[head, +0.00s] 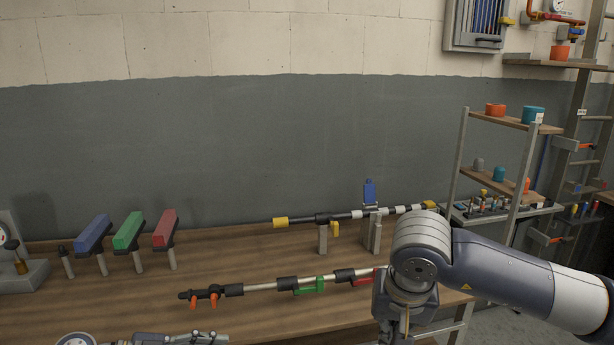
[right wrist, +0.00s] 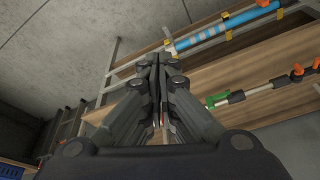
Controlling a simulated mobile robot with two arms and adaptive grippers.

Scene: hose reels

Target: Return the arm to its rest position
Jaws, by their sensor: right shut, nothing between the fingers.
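My right arm (head: 520,280) reaches in from the right over the right end of the workbench (head: 250,257), its elbow bent and its lower part hanging down. My right gripper (right wrist: 158,62) is shut and empty in the right wrist view, its fingertips together. In the head view the lower part of that arm hides the end of the front pole. My left gripper (head: 205,338) shows only in part at the bottom left edge of the head view, low over the bench's front; its opening cannot be made out.
A front pole (head: 255,287) with green and red clips lies along the bench. A yellow-ended pole (head: 345,215) rests on stands behind it. Blue (head: 93,232), green (head: 129,230) and red (head: 165,228) blocks stand at left. A shelf rack (head: 510,123) stands behind my right arm.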

